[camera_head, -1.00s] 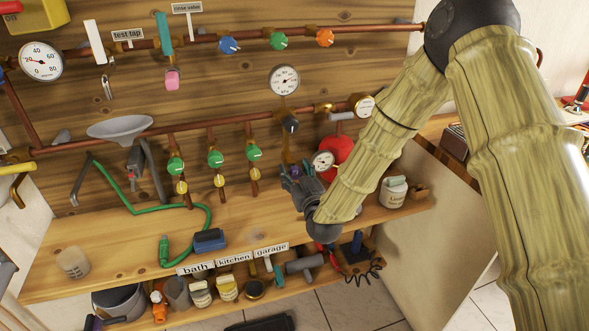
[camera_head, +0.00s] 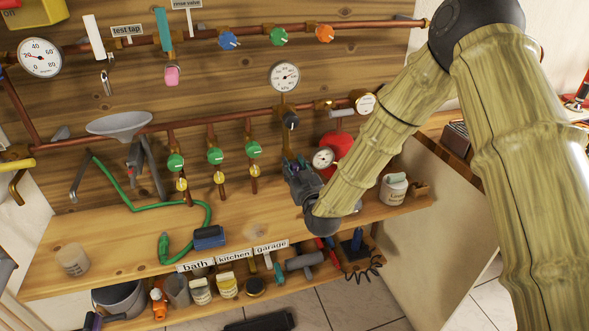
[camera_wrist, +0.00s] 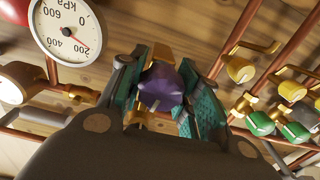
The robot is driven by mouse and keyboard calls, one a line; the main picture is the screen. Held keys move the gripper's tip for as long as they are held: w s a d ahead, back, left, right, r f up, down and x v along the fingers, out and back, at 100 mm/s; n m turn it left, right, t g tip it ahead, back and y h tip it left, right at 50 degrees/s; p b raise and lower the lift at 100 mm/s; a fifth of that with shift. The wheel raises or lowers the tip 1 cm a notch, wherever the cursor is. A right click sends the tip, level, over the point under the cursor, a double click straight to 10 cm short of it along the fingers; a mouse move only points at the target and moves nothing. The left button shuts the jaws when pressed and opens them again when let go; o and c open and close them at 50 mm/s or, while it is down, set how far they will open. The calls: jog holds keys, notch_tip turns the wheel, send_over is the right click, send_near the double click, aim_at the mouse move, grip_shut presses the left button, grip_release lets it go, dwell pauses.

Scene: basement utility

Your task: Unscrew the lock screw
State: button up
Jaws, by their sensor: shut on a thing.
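The lock screw appears to be the purple, lobed knob (camera_wrist: 161,90), which sits between my fingers in the wrist view, in front of a brass fitting (camera_wrist: 161,55). My gripper (camera_wrist: 160,76) has its teal-padded fingers shut on it from both sides. In the head view my gripper (camera_head: 291,163) is at the pipe wall, below the middle gauge (camera_head: 284,77) and left of a small gauge (camera_head: 323,158). The knob is hidden there by my fingers and wrist.
A red round tank (camera_head: 337,151) is close right of my gripper. Green-knobbed valves (camera_head: 254,150) stand to the left. The wooden shelf (camera_head: 120,245) below bears a blue box (camera_head: 209,237), a clear cup (camera_head: 73,261) and a white pot (camera_head: 393,188).

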jog(key=shift+m, duration=0.4)
jog(key=o, duration=1.1)
jog(key=shift+c, duration=0.2)
jog(key=shift+d, duration=0.1)
jog(key=v, duration=1.2)
